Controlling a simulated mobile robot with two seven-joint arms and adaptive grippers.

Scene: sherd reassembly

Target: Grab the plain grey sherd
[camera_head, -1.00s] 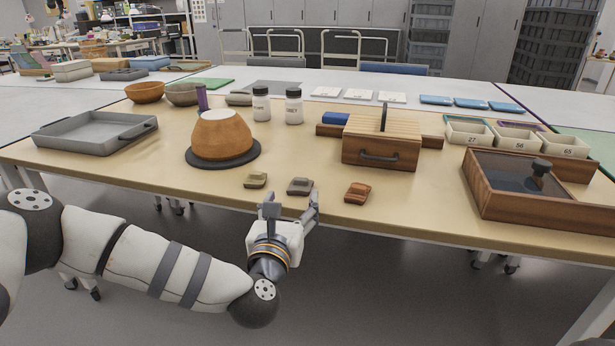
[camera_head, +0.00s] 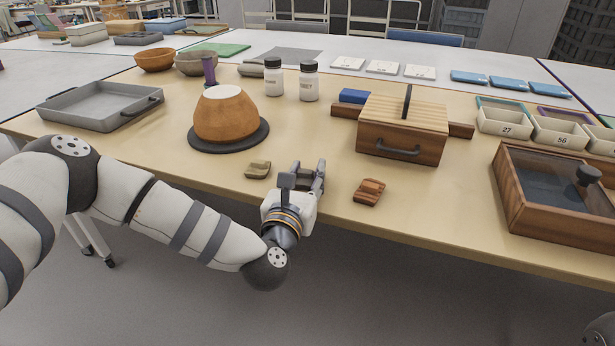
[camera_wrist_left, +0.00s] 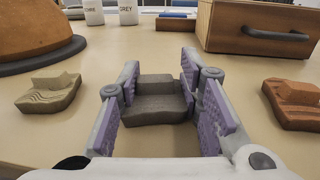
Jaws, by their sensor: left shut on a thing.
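The plain grey sherd (camera_wrist_left: 156,100) sits between the purple-padded fingers of my left gripper (camera_wrist_left: 158,105) in the left wrist view. My left gripper (camera_head: 304,180) is shut on it at the table's front edge; in the head view the fingers mostly hide the sherd. An olive sherd with ridged lines (camera_head: 258,170) lies to the left, apart from the gripper; it also shows in the left wrist view (camera_wrist_left: 48,92). An orange-brown banded sherd (camera_head: 369,192) lies to the right, also apart, and shows in the left wrist view (camera_wrist_left: 295,103). My right gripper is not in view.
An orange bowl-like vessel (camera_head: 226,118) stands upside down on a dark disc (camera_head: 229,139) behind the olive sherd. A wooden box (camera_head: 400,140) stands behind the orange-brown sherd. Two white bottles (camera_head: 274,80) stand farther back. A grey tray (camera_head: 98,106) is at left, a wooden case (camera_head: 545,238) at right.

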